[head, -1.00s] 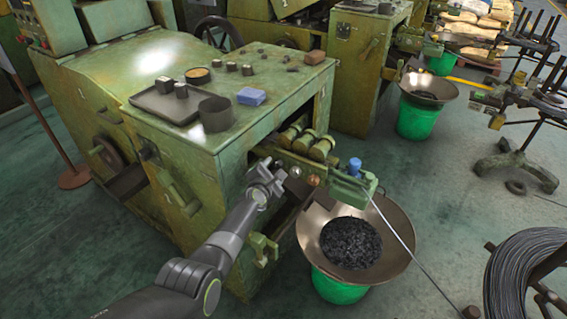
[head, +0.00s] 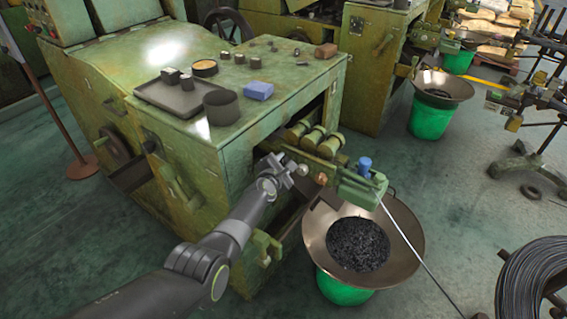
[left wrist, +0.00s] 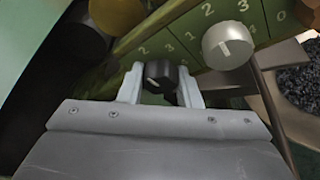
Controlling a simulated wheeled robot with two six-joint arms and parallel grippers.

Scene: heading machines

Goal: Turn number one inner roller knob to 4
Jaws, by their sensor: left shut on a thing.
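My left gripper (head: 286,172) is at the front of the green machine, beside the row of roller knobs. In the left wrist view the fingers (left wrist: 160,84) are shut on a dark knob (left wrist: 158,72) with a small white mark, one finger on each side. A silver knob (left wrist: 228,45) with a white line stands to its right, apart from the fingers; it also shows in the head view (head: 303,170). A copper knob (head: 320,180) is further right. White numbers are on the green panel (left wrist: 185,30) behind the knobs; the dark knob's scale is partly hidden. My right gripper is not in view.
Green rollers (head: 313,139) sit above the knobs. A blue-topped fitting (head: 364,167) and a thin rod are to the right. A wide metal pan (head: 408,236) of dark pieces rests on a green bucket (head: 343,288) below right. The machine top holds a tray (head: 170,101).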

